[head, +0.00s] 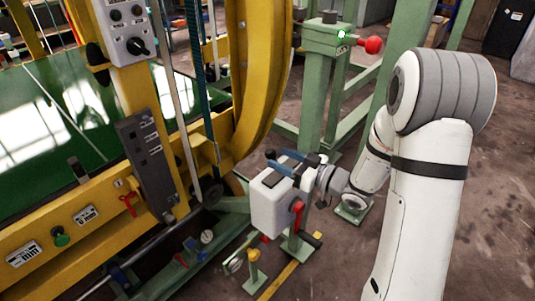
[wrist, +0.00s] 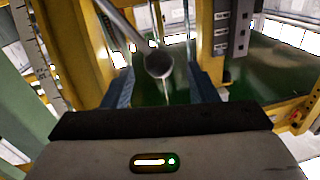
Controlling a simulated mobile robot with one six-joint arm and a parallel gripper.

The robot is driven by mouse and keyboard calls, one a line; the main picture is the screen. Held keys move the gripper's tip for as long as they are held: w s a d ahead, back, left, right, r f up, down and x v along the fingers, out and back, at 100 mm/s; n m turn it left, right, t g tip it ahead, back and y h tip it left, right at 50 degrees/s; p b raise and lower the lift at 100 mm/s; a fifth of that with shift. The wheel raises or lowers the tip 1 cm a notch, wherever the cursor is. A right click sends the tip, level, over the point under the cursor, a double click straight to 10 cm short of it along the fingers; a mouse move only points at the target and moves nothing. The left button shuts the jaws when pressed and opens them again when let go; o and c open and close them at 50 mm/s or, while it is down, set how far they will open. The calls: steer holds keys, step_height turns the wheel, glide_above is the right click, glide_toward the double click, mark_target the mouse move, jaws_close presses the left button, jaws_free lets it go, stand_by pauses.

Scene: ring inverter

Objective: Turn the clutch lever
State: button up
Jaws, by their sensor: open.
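My gripper (head: 268,160) is in the middle of the head view, its blue fingers apart and pointing left towards the yellow machine. In the wrist view the two fingers (wrist: 163,88) stand open with nothing gripped. A grey rod with a round dark end (wrist: 158,65), possibly the clutch lever, shows between them in the picture. Whether it lies between the fingers or beyond them is unclear. In the head view a lever with a red ball knob (head: 373,45) sticks out of a green post behind my gripper. No label shows which one is the clutch lever.
The yellow ring frame (head: 262,80) and a control box with a black knob (head: 130,40) stand at the left. A dark switch panel (head: 147,160) is on the yellow beam. Green posts (head: 320,95) stand close behind my arm. Open concrete floor lies at the right.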

steer(key=x, duration=0.6)
steer(key=shift+w+a, duration=0.1)
steer(key=shift+c, duration=0.2)
jaws_close()
